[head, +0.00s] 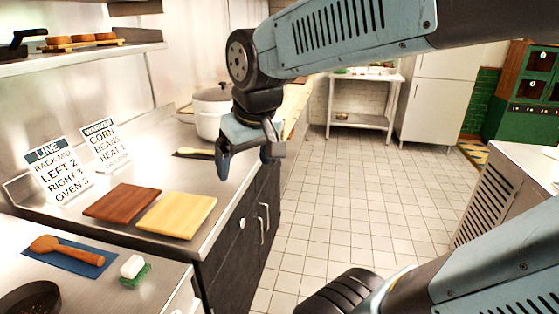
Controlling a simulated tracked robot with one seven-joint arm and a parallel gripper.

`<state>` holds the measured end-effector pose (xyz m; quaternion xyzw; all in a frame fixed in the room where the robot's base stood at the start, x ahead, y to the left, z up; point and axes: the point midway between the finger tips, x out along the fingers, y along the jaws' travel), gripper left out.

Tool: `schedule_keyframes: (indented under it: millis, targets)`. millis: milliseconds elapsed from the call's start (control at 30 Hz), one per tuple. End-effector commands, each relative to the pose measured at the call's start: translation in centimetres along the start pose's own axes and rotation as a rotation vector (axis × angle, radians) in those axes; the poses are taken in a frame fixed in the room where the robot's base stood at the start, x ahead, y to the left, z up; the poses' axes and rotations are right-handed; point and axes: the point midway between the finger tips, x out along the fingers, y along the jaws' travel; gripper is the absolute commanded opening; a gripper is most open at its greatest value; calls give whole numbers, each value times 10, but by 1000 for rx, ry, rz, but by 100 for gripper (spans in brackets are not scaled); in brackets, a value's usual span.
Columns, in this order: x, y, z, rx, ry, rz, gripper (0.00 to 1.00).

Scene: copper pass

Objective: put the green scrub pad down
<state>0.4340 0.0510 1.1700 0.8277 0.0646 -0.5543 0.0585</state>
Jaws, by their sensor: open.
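The green scrub pad (142,276) lies on the light counter at the lower left, near its front edge. A white block (132,266) rests on or against it and hides part of it. My gripper (245,171) hangs in the upper middle of the head view, fingers pointing down and apart. Nothing shows between its fingers. It is well above and to the right of the pad, and apart from it.
A wooden spoon (70,250) lies on a blue cloth (97,260) left of the pad. A dark brown board (122,201) and a light board (177,215) lie behind. Lettered signs (58,172) and a white pot (207,118) stand further back. The tiled floor (370,200) is clear.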

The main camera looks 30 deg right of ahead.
Motion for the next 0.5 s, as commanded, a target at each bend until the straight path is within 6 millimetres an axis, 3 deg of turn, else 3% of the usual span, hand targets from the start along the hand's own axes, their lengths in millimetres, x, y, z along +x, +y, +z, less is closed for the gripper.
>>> schedule_keyframes:
  millis: [267, 500]
  targets:
    - [-21, 40, 40, 147, 89, 45, 90]
    - [-23, 44, 47, 169, 101, 51, 90]
